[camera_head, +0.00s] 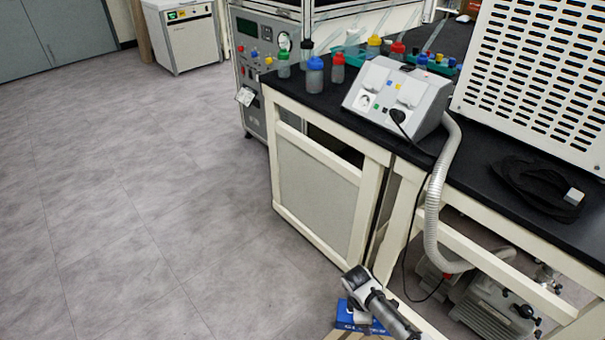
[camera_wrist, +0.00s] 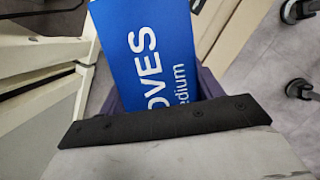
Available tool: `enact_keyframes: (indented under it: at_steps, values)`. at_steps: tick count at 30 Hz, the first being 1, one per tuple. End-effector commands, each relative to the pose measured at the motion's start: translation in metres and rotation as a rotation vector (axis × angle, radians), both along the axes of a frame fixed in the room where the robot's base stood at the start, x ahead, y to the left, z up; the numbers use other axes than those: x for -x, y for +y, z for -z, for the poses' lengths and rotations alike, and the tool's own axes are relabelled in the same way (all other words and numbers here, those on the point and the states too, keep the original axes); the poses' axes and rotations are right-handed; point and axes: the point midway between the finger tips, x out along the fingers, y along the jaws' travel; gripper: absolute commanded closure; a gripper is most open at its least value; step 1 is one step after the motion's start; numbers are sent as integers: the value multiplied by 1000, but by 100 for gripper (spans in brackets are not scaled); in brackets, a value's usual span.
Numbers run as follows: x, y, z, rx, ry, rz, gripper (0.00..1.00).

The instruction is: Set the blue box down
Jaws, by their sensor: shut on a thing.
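The blue box (camera_head: 345,321), a glove carton with white lettering, is at the bottom of the head view, low beside the bench's front leg. In the wrist view the blue box (camera_wrist: 150,50) fills the upper middle, with "OVES" and "edium" readable. My gripper (camera_head: 361,316) is shut on the box, reaching it from above. In the wrist view the dark edge of my gripper (camera_wrist: 165,121) crosses in front of the box and hides its near end. Dark purple surfaces (camera_wrist: 211,84) show along the box's sides; I cannot tell whether they belong to a container.
The black-topped bench (camera_head: 465,185) stands at right, with bottles and a grey socket box (camera_head: 400,97) on it. A grey hose (camera_head: 435,200) hangs in front, and pumps (camera_head: 490,303) sit underneath. Open floor (camera_head: 140,220) lies at left. Wheeled chair feet (camera_wrist: 298,88) show in the wrist view.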

Motion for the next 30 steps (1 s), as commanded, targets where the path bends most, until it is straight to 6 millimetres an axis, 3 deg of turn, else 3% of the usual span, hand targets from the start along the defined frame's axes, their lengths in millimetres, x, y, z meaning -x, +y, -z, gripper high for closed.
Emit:
enact_keyframes:
  at_steps: [9, 21, 30]
  values:
    - [-35, 68, -13, 0, 1, 546, 61]
    - [-49, 160, -30, -2, 4, 1190, 61]
    - [-48, 192, -36, 0, 0, 1399, 61]
